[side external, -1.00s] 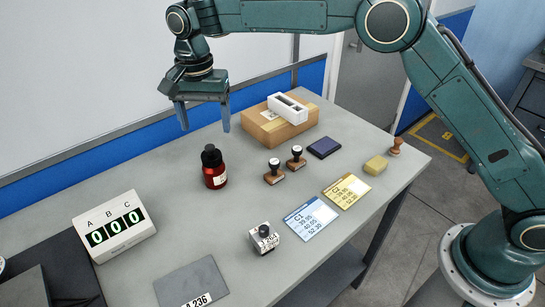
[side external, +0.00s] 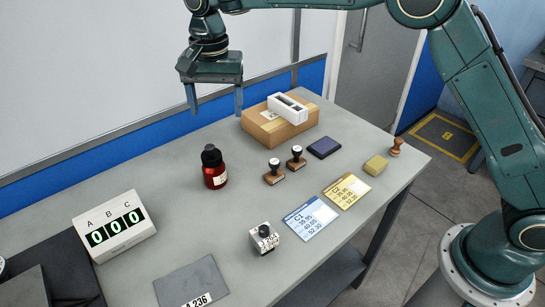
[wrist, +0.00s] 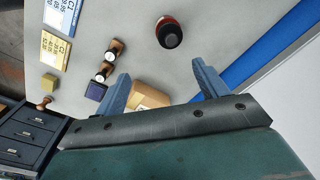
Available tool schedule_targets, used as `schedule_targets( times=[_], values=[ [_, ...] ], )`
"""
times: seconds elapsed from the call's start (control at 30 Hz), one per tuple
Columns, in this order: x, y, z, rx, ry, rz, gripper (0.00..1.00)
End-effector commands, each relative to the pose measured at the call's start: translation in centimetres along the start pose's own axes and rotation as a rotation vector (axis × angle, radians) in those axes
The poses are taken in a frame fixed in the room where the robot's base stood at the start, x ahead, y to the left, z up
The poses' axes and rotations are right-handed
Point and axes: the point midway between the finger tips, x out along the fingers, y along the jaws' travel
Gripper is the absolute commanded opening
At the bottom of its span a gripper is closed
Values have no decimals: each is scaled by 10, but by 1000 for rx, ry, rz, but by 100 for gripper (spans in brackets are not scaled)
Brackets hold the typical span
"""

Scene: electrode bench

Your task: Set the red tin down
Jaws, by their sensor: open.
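No other red tin shows. My gripper (side external: 215,113) is open and empty, above and behind the red container, clear of it. In the wrist view the red container (wrist: 170,32) shows from above, beyond the open blue fingers of my gripper (wrist: 161,70), with nothing between them.
A cardboard box (side external: 268,126) with a white slotted block (side external: 292,107) stands right of the gripper. Two stamps (side external: 297,157), a dark pad (side external: 324,147), cards (side external: 311,217) and a counter box (side external: 115,227) stand around. Bench is clear around the container.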

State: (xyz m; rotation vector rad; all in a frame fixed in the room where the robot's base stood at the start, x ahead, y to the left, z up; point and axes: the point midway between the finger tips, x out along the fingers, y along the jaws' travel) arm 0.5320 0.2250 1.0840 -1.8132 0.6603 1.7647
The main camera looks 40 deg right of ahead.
Motion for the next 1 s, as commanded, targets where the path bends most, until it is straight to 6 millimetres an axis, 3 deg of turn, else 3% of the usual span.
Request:
schedule_targets(
  times=[0.2,0.5,0.7,1.0],
  values=[
    [-46,45,-8,-81,31,-49,72],
    [-93,117,-6,-205,86,-104,72],
    [-114,167,3,-287,132,-134,72],
    [-129,243,26,-410,209,-164,72]
  ],
)
